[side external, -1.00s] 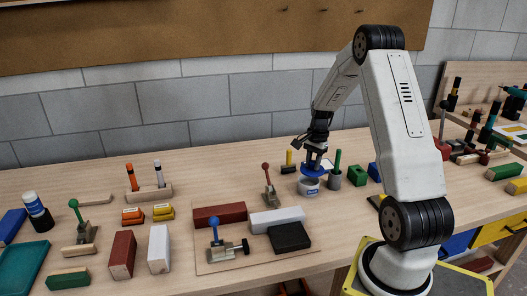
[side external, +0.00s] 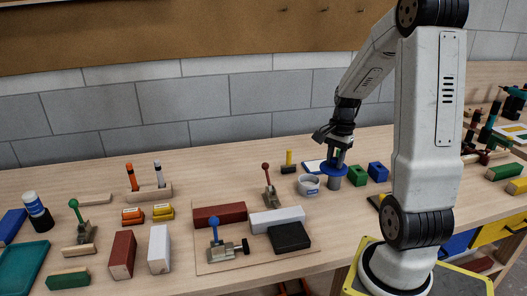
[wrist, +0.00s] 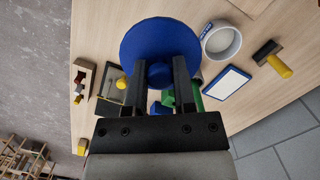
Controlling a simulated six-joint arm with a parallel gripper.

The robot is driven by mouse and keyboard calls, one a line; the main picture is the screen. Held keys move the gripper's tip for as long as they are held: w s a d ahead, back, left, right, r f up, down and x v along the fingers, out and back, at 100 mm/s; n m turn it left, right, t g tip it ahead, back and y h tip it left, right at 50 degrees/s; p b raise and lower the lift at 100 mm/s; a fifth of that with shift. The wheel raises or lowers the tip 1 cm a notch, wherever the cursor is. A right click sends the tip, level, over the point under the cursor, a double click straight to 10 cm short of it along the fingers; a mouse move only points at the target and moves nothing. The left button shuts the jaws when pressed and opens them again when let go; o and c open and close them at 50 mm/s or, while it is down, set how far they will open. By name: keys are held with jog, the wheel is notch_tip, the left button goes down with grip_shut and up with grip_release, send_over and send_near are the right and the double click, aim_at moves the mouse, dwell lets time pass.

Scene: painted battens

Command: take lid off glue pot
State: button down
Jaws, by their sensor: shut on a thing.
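The glue pot (side external: 308,186) is a short pale grey round pot with a blue label, upright on the bench. In the wrist view the pot (wrist: 222,41) has an open top. The lid (side external: 333,170) is a flat blue disc with a knob. My gripper (side external: 337,158) is shut on the lid's knob and holds the lid in the air, right of the pot and apart from it. In the wrist view the lid (wrist: 158,38) spreads past my fingers (wrist: 160,75), with the blue knob between them.
A grey cup (side external: 334,183) stands below the lid, partly hidden. A green block (side external: 357,176) and a blue block (side external: 378,171) are to its right. A blue-edged white pad (wrist: 227,83) lies near the pot. A yellow-handled tool (side external: 288,160) is behind left.

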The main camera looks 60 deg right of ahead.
jog(key=shift+s+a+r, duration=0.25)
jog(key=shift+s+a, duration=0.05)
jog(key=shift+s, duration=0.1)
dwell(0.4)
notch_tip(320, 180, down, 10)
jog(key=s+a, duration=0.2)
jog(key=shift+a+r, duration=0.2)
jog(key=shift+r, duration=0.05)
jog(key=shift+f, duration=0.1)
jog(key=shift+f, duration=2.1)
jog(key=shift+f, duration=0.1)
jog(key=shift+f, duration=1.65)
